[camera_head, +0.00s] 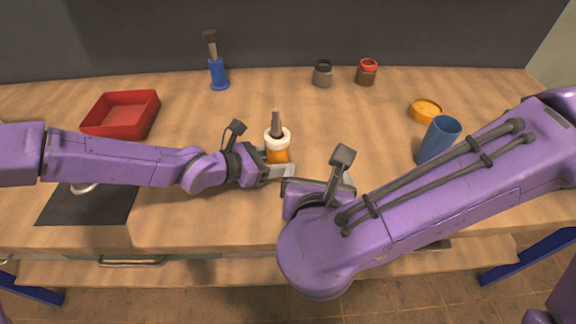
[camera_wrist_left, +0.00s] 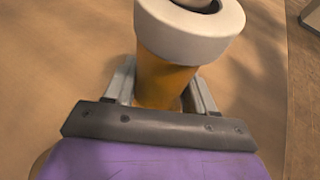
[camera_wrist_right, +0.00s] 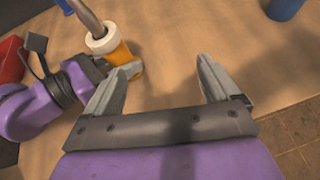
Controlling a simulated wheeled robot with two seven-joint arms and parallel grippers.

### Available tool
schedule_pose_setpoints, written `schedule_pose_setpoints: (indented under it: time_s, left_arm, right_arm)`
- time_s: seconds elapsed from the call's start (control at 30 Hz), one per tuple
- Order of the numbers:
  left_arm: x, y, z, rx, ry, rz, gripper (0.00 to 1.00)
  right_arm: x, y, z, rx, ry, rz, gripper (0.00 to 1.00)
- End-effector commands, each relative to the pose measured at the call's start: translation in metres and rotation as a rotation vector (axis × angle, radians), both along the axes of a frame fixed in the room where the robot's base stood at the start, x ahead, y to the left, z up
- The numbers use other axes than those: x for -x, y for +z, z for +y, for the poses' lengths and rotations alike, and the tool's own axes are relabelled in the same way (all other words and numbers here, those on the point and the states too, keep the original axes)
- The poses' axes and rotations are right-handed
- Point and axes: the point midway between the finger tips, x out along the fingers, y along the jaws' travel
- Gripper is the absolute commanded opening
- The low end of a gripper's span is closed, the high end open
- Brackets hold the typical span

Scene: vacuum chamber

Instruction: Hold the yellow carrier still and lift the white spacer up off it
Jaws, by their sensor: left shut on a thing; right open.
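The yellow carrier (camera_head: 278,156) stands upright on the table, and a brown rod sticks up from its top. The white spacer (camera_head: 277,137) is a ring around the rod, resting on the carrier. My left gripper (camera_head: 280,170) is shut on the carrier low on its body; the left wrist view shows its fingers on both sides of the carrier (camera_wrist_left: 165,75), below the spacer (camera_wrist_left: 195,38). My right gripper (camera_wrist_right: 165,85) is open and empty. In its wrist view the carrier (camera_wrist_right: 121,65) and spacer (camera_wrist_right: 103,40) lie beyond its left finger, apart from it.
A red tray (camera_head: 121,115) and a blue holder with a brush-like tool (camera_head: 218,74) stand at the left. Two small jars (camera_head: 323,74) (camera_head: 366,73) stand at the back. A blue cup (camera_head: 437,141) and an orange dish (camera_head: 425,109) are at the right. A dark mat (camera_head: 88,207) lies under my left arm.

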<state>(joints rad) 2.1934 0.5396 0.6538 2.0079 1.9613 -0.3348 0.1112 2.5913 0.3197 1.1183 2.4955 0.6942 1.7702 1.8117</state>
Motion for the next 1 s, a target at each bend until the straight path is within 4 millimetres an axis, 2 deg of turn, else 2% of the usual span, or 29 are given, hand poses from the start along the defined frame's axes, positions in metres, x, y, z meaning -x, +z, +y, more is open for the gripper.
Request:
schedule_pose_setpoints:
  time_s: [0.03,0.1,0.27,0.37,0.73,0.83,1.0]
  left_arm:
    - [0.0,-0.001,0.0,-0.001,0.0,0.002,0.22]
    - [0.0,-0.001,0.0,-0.001,0.0,0.002,0.22]
    - [0.0,-0.001,0.0,-0.001,0.0,0.002,0.22]
    - [0.0,-0.001,0.0,0.0,0.0,0.001,0.22]
    - [0.0,0.0,0.0,-0.001,0.0,0.0,0.22]
    - [0.0,0.0,-0.001,0.0,0.0,0.001,0.22]
    - [0.0,0.0,-0.001,0.0,0.0,0.001,0.22]
  right_arm:
    - [0.001,0.011,0.017,0.01,0.101,-0.019,0.89]
    - [0.003,0.024,0.036,0.03,0.213,-0.05,0.89]
    - [0.003,0.036,0.053,0.053,0.316,-0.085,0.89]
    - [-0.009,0.031,0.055,0.054,0.317,-0.084,0.89]
    - [-0.083,-0.001,0.062,0.054,0.313,-0.082,0.89]
    - [-0.095,-0.006,0.063,0.054,0.313,-0.082,0.89]
    - [-0.104,-0.01,0.064,0.054,0.313,-0.082,0.89]
